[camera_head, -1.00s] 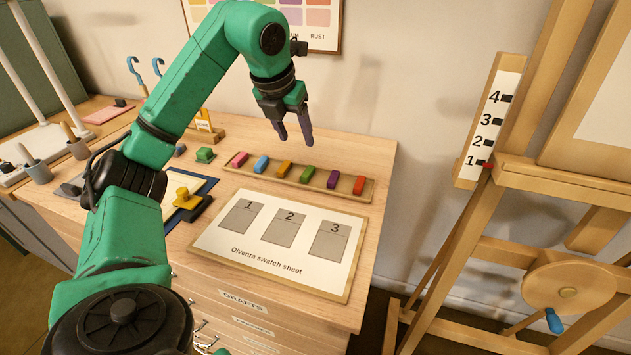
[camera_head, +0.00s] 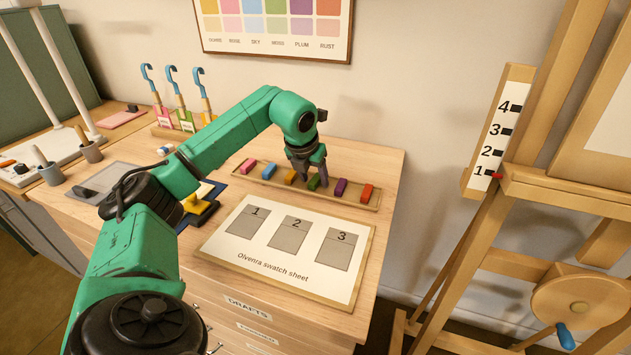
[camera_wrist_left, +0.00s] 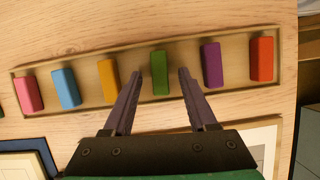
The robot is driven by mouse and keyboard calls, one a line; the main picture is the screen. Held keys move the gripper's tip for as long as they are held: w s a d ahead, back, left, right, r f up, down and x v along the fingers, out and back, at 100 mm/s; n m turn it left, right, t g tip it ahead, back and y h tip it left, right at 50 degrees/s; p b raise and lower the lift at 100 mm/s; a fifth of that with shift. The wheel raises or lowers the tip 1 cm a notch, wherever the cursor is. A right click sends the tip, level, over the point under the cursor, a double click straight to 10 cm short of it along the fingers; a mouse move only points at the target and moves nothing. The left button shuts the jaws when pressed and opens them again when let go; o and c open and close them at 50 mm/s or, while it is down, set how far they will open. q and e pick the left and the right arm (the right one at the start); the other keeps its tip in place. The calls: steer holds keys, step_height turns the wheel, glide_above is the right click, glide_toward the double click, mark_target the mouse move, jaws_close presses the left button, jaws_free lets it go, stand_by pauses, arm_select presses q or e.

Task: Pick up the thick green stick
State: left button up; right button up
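The thick green stick (camera_head: 314,183) lies in a shallow wooden tray (camera_head: 362,204), between an orange stick and a purple one. It also shows in the left wrist view (camera_wrist_left: 160,73). My left gripper (camera_head: 315,181) is low over the tray at the green stick. In the left wrist view its fingers (camera_wrist_left: 160,75) are spread, one on each side of the green stick, with gaps on both sides. It holds nothing. My right gripper is not in view.
The tray also holds pink (camera_wrist_left: 28,94), blue (camera_wrist_left: 66,88), orange (camera_wrist_left: 108,81), purple (camera_wrist_left: 211,65) and red (camera_wrist_left: 261,59) sticks. A swatch sheet (camera_head: 270,258) lies in front of the tray. A wooden easel (camera_head: 500,220) stands to the right.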

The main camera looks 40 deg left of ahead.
arm_select(q)
jaws_close()
